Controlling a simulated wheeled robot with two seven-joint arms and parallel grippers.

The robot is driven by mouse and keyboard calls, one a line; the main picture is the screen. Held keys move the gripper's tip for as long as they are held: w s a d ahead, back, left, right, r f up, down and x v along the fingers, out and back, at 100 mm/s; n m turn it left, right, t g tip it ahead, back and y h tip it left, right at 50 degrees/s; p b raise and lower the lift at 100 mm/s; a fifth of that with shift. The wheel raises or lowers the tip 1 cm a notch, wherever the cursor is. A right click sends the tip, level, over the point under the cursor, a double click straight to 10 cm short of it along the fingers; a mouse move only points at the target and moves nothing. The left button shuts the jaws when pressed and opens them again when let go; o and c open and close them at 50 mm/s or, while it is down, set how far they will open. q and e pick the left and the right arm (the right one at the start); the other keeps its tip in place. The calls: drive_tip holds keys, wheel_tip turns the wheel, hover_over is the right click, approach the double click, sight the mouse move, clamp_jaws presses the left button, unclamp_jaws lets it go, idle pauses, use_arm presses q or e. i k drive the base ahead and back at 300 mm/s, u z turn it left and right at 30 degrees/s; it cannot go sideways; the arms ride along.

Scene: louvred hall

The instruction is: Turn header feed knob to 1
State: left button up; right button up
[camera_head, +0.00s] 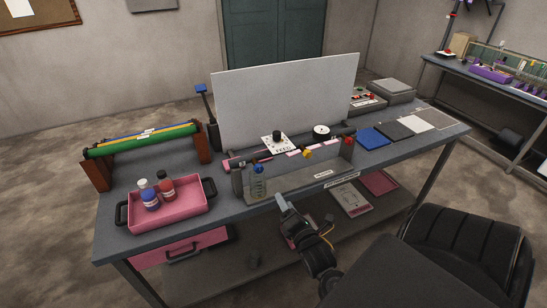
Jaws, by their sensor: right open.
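The header feed knob (278,136) is a black knob on a white plate marked "FEED". It sits on the workbench in front of an upright light-grey panel (285,95). The number it points to is too small to read. My right gripper (281,202) is at the front edge of the bench, nearer to me than the knob and well apart from it. It is open, and nothing shows between its fingers. My left gripper is not in view.
A clear-fronted trough (305,180) with blue and yellow fittings stands between my right gripper and the knob. A pink tray (180,217) with bottles and a rack of coloured rolls (145,138) are at left. Flat coloured pads (394,130) lie at right.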

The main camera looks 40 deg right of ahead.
sight(276, 134)
drive_tip(key=z, duration=1.35)
